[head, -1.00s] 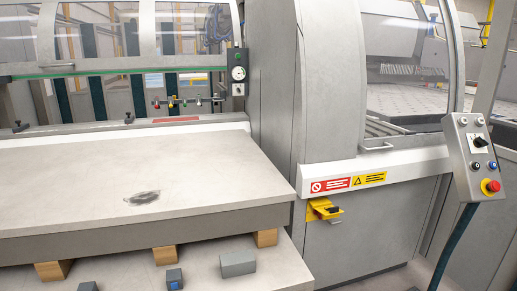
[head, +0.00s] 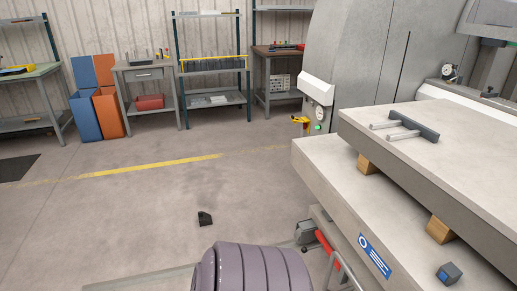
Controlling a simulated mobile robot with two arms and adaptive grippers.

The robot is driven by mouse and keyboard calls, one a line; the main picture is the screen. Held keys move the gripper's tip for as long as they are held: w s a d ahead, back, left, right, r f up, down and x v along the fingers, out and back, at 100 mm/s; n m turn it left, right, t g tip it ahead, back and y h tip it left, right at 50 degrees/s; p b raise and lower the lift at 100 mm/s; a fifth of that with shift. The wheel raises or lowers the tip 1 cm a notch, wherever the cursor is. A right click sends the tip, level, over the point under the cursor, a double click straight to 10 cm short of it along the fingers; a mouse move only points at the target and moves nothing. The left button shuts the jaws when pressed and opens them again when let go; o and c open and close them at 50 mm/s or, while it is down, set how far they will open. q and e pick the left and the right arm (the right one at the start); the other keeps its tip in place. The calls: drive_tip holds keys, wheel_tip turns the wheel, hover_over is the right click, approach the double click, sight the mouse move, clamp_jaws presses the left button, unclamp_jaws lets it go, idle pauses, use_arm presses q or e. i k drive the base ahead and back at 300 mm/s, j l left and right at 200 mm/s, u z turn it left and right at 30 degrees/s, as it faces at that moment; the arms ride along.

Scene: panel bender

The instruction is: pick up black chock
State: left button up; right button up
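A small black chock (head: 205,218) lies on the grey concrete floor in the lower middle of the head view. It stands alone, beyond a ribbed purple-grey rounded shape at the bottom edge that looks like part of my own arm. No gripper fingers show in the head view, so I cannot see either gripper relative to the chock.
A layered sheet stack (head: 330,185) on wooden blocks fills the right side, with a red-handled cart part (head: 328,247) beside its lower corner. A yellow floor line (head: 150,167) crosses behind the chock. Benches, an orange bin (head: 108,112) and shelves line the back wall. Floor around the chock is clear.

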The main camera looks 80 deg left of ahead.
sight(205, 218)
drive_tip(key=u, duration=3.2)
drive_tip(key=i, duration=0.45)
drive_tip(key=l+z, duration=0.05)
